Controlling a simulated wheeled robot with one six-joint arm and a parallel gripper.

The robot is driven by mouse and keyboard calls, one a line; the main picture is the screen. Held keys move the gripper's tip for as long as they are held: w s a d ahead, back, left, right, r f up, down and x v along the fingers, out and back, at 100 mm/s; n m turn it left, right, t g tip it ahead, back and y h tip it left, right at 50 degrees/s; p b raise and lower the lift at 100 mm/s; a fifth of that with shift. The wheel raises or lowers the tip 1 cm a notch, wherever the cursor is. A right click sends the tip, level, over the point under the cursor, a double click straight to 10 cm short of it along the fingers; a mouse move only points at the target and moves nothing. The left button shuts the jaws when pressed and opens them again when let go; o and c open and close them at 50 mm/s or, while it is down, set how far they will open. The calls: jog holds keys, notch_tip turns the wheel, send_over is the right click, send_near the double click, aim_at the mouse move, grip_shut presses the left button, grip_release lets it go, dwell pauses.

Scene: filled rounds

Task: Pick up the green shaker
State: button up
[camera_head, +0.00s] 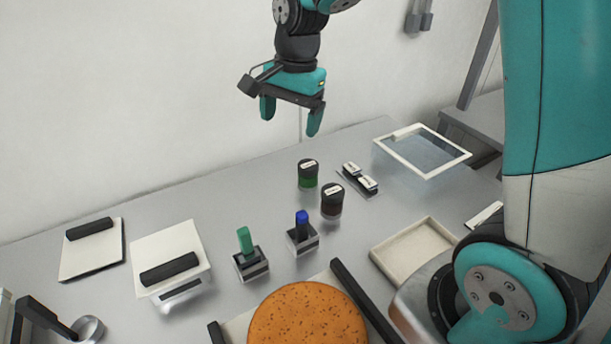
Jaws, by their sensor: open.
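The green shaker (308,174) is a short jar with a dark lid and a green body. It stands upright on the grey table, behind a similar jar with a dark reddish-brown body (332,200). My gripper (290,118) hangs in the air above and slightly left of the green shaker, its two teal fingers pointing down. It is open and empty, clearly apart from the shaker.
A green-handled tool (245,241) and a blue-handled one (302,223) stand in small holders at the front. A small rack (358,180) sits right of the shakers. A clear bin (422,151), beige tray (414,252) and round brown cake-like disc (308,315) are nearby.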

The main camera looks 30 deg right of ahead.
aim_at(309, 164)
jog(key=w+d+f+m+h, duration=0.1)
jog(key=w+d+f+m, duration=0.5)
jog(key=w+d+m, duration=0.25)
jog(key=shift+m+g, duration=0.3)
jog(key=shift+m, duration=0.15)
jog(key=f+p, duration=0.1)
jog(key=f, duration=0.3)
jog(key=f+p, duration=0.1)
jog(key=f, duration=0.2)
jog(key=f+p, duration=0.1)
jog(key=f, duration=0.3)
jog(key=shift+s+a+f, duration=0.1)
jog(key=shift+s+f, duration=0.2)
jog(key=shift+s, duration=0.1)
jog(key=shift+d+f+p, duration=0.2)
jog(key=shift+f+p, duration=1.4)
jog(key=shift+f, duration=1.2)
jog(key=c, duration=1.1)
jog(key=shift+o, duration=0.2)
jog(key=shift+r, duration=0.15)
